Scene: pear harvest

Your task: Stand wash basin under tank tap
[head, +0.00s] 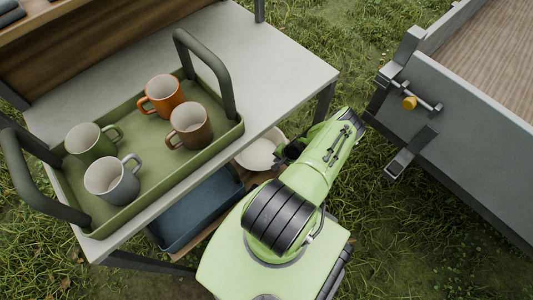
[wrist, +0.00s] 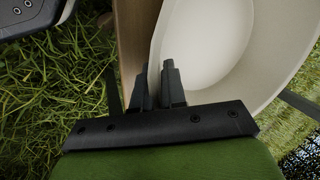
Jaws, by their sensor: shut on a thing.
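The wash basin (head: 256,153) is a cream-white bowl, partly hidden by the table edge and my arm in the head view. It fills the upper right of the wrist view (wrist: 215,50). My gripper (head: 284,152) is at the basin's right side in the head view. In the wrist view its two dark fingers (wrist: 158,75) are shut on the basin's rim, at its near left edge. I cannot tell whether the basin rests on the lower shelf or is just above it. I cannot make out a tank or its tap in either view.
A table (head: 290,60) holds a green handled tray (head: 222,135) with several mugs. Below it, a wooden shelf (head: 258,178) bears a blue bin (head: 200,210). Grass (head: 380,215) between is clear.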

